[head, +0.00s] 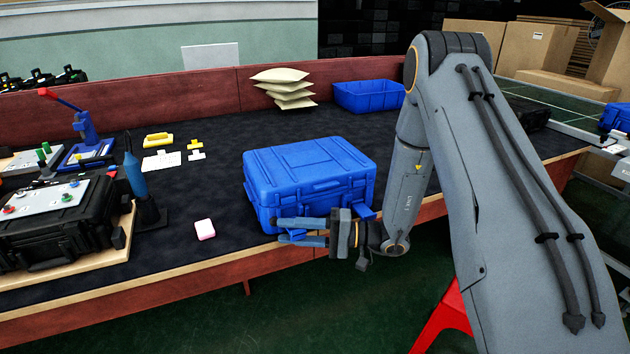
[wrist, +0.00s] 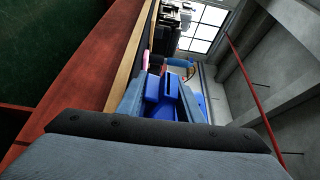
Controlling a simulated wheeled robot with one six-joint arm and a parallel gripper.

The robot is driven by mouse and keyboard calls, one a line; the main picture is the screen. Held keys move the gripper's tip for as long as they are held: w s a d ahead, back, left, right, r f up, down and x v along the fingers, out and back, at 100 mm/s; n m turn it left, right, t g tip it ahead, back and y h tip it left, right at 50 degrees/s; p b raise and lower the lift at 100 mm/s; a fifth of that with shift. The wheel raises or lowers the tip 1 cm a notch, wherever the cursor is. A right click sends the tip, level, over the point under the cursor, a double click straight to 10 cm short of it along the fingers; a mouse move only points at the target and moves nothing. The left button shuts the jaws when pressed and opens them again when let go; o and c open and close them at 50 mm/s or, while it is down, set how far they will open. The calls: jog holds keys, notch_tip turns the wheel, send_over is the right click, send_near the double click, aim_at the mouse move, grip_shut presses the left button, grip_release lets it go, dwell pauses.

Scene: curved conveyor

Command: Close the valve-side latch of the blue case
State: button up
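My gripper (head: 280,231) lies along the case's front side, fingers pointing left and spread apart. In the wrist view blue case or latch parts (wrist: 162,88) show between the fingers; I cannot tell whether they touch. I cannot make out the valve.
A pink-white block (head: 204,229) lies left of the case. A blue bin (head: 368,97) and stacked pouches (head: 284,88) stand behind. The mat left of the case is mostly clear.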

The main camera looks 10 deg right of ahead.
jog(key=shift+c, duration=1.1)
jog(key=shift+d, duration=0.1)
jog(key=shift+w+d, duration=0.15)
jog(key=shift+d, duration=0.4)
jog(key=shift+w+d, duration=0.25)
jog(key=shift+d, duration=0.35)
jog(key=shift+d+b, duration=0.1)
jog(key=shift+b, duration=0.2)
